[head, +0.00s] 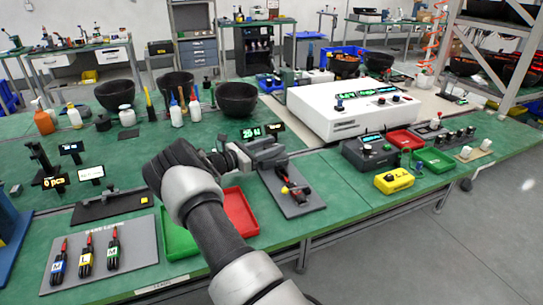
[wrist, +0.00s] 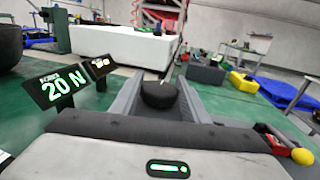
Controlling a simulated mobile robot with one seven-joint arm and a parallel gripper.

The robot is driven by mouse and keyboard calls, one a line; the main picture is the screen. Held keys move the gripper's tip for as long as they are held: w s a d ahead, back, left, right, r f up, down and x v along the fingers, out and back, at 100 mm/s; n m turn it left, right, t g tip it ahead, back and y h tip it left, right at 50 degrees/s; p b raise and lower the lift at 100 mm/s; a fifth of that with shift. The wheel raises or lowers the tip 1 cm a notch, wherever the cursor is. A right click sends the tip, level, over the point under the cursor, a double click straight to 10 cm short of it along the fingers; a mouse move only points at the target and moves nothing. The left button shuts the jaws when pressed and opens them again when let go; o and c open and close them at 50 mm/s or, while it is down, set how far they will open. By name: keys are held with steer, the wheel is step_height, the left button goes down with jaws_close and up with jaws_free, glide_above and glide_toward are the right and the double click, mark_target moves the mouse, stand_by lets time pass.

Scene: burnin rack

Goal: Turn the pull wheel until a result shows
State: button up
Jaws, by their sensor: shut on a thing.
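My gripper (head: 262,152) is over the middle of the green bench in the head view. In the wrist view its two fingers (wrist: 159,98) are closed on the sides of a dark rounded knob, which looks like the pull wheel (wrist: 160,94). The wheel is hidden behind the gripper in the head view.
A grey board (head: 302,205) with a red and yellow part lies right of the gripper. A red tray (head: 240,212) and a green tray (head: 178,240) are near the front edge. A white machine (head: 345,112) and a black bowl (head: 237,99) stand behind.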

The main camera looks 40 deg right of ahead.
steer(key=shift+m+g+b, duration=0.4)
steer(key=shift+g+b, duration=0.15)
steer(key=shift+g, duration=0.05)
steer(key=o, duration=1.1)
steer(key=shift+c, duration=0.2)
steer(key=a, duration=0.5)
steer(key=w+a+p, duration=0.1)
steer(key=a, duration=0.5)
steer(key=w+a, duration=0.1)
steer(key=a, duration=0.5)
steer(key=shift+a, duration=0.2)
